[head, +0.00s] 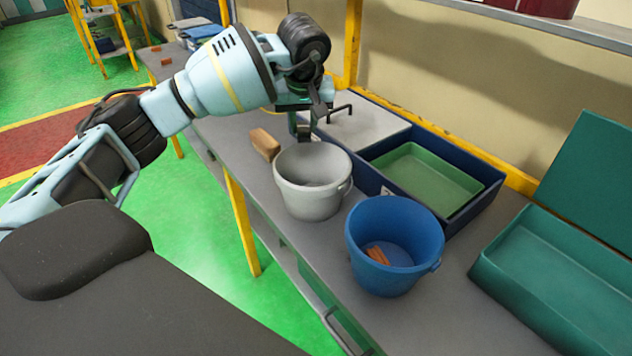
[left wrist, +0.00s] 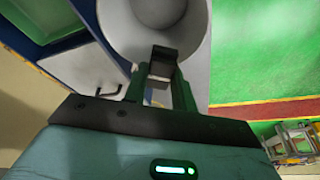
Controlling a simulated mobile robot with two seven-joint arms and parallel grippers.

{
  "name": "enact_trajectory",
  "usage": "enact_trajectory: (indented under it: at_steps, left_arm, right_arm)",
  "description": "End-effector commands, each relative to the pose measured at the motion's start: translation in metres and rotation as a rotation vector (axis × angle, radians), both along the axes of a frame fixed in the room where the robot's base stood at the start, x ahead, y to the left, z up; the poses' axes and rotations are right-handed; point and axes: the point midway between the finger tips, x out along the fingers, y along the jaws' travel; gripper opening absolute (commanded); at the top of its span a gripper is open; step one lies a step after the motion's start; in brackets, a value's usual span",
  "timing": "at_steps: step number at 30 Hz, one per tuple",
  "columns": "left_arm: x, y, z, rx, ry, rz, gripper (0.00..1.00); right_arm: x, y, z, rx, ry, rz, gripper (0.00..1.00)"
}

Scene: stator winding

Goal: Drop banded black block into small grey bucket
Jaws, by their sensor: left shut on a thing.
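My left gripper (head: 303,122) is shut on a dark block, the banded black block (left wrist: 163,57), which shows between its fingers in the left wrist view. The band itself is hard to make out. The small grey bucket (head: 300,196) stands upright on the bench. The gripper is above the far rim of this bucket in the head view. In the left wrist view the bucket (left wrist: 118,20) opens beyond the fingertips, and the block overlaps its opening. In the head view the block is small and largely hidden by the gripper. My right gripper is not in view.
A blue bucket (head: 412,230) with orange pieces stands close to the grey one. A tan block (head: 264,143) lies beside the grey bucket. Behind are a navy crate (head: 487,203) with a green tray (head: 425,178); at right is an open teal box (head: 545,283).

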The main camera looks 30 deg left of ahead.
Motion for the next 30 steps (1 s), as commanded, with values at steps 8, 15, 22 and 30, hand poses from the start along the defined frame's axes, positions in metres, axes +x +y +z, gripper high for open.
enact_trajectory:
  at_steps: [8,15,22,30]
  left_arm:
    - [0.0,0.0,-0.026,-0.002,0.001,-0.002,0.04]
    - [0.0,0.0,-0.025,-0.001,-0.002,-0.001,0.04]
    - [0.0,0.0,-0.025,-0.001,-0.002,-0.001,0.51]
    - [0.0,0.0,-0.025,-0.001,-0.001,0.0,0.52]
  right_arm:
    - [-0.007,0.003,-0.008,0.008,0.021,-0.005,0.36]
    - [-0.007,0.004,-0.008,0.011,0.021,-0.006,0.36]
    - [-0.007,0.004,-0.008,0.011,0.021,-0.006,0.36]
    - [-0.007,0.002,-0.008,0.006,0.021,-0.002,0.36]
